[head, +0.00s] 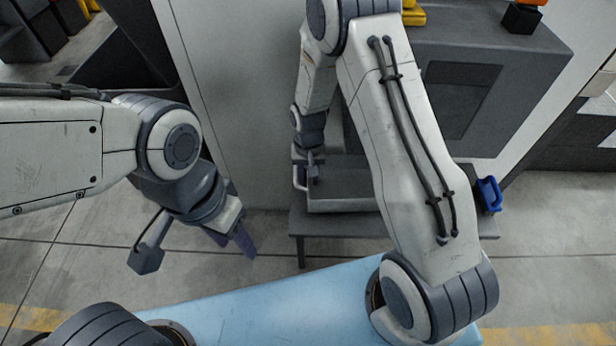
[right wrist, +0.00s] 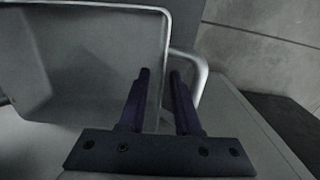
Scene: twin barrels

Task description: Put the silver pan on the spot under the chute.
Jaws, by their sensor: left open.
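The silver pan (head: 345,205) is a shallow rectangular tray with a loop handle at its left end. It sits on a low grey stand in front of the grey machine, partly hidden by my right arm. My right gripper (head: 313,172) is at the pan's handle end. In the right wrist view, my right gripper (right wrist: 159,73) is open, its fingers on either side of the rim of the pan (right wrist: 90,60), with a gap showing and the handle just to the right. My left gripper (head: 232,240) is open and empty, left of the stand. I cannot make out the chute or its spot.
The grey stand (head: 300,225) is under the pan. A blue handle-like thing (head: 489,194) is right of it. A grey machine (head: 490,70) rises behind, with yellow and orange items on top. The concrete floor at left is clear.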

